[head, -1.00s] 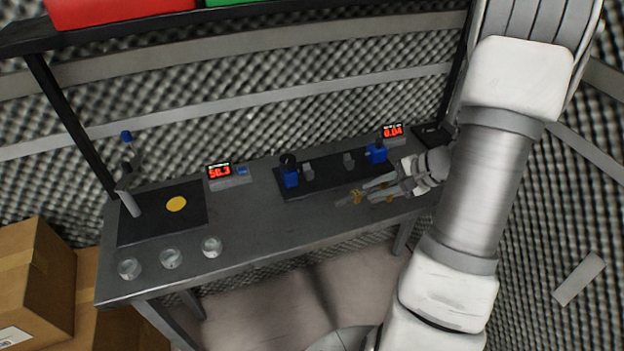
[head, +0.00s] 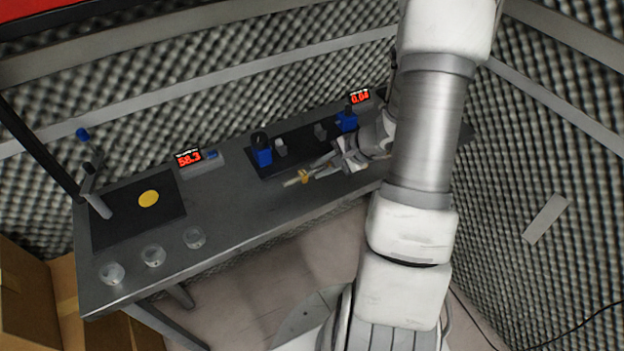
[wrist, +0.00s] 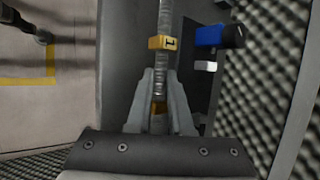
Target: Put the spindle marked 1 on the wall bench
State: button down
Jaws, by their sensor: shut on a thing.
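My gripper (head: 333,165) is shut on a slim grey spindle (head: 291,183) with yellow bands. In the wrist view the spindle (wrist: 165,18) sits lengthwise between the fingers of my gripper (wrist: 164,78), and its yellow band (wrist: 166,42) bears a black 1. The grey wall bench (head: 235,205) stands along the foam wall. The spindle shows over the front part of the bench, pointing left; I cannot tell whether it touches the top.
A dark fixture plate with a left blue block (head: 264,157) and a right blue block (head: 346,122) lies behind my gripper. A black mat (head: 115,215) with a yellow disc and several glass dishes (head: 153,256) take the left end. The front middle is clear.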

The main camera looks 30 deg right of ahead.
jog(key=shift+w+a+f, duration=0.45)
jog(key=shift+a+f, duration=0.15)
jog(key=shift+a, duration=0.2)
jog(key=shift+a+f, duration=0.1)
jog(key=shift+f, duration=1.9)
